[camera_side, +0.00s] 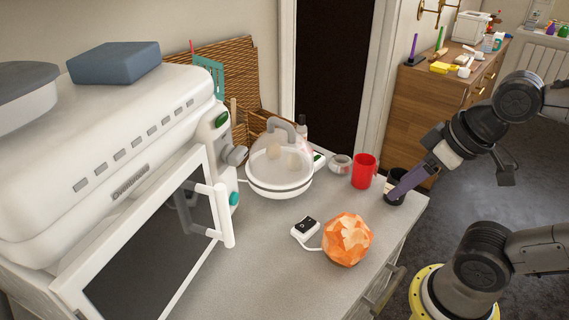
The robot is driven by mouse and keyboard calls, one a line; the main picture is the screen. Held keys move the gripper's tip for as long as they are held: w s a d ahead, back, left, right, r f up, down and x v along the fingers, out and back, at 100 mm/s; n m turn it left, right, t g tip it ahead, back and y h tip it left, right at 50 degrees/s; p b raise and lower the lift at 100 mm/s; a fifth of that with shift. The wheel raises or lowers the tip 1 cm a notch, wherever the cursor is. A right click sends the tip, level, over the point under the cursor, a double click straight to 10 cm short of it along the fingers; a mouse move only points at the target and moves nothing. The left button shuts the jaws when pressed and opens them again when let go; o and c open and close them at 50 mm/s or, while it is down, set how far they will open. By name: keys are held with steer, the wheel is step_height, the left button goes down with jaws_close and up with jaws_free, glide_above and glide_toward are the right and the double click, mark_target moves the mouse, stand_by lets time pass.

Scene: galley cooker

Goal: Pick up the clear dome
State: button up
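The clear dome (268,157) is see-through with a grey arched handle (283,124) on top. It sits on a round white base (279,190) on the worktop, and pale rounded shapes show inside it. My gripper (389,196) comes in from the right, well apart from the dome and to its right. Its long purple-grey end slants down to the left, in front of or over a dark cup (396,174) near the worktop's right edge. I see it edge-on, so the gap between the fingers is hidden. Nothing touches the dome's handle.
A red mug (363,171) and a small glass jar (340,164) stand between dome and gripper.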

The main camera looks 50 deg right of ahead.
steer(key=w+r, duration=1.5)
steer(key=w, duration=0.2)
steer(key=g, duration=0.1)
glide_above(281, 120)
steer(key=s, duration=0.3)
step_height(281, 120, down, 10)
steer(key=shift+w+r, duration=0.1)
steer(key=shift+r, duration=0.05)
steer(key=shift+w+x, duration=0.1)
steer(key=shift+x, duration=1.5)
steer(key=shift+w+x, duration=0.15)
steer(key=shift+x, duration=1.45)
steer(key=shift+r, duration=0.1)
steer(key=shift+c, duration=0.2)
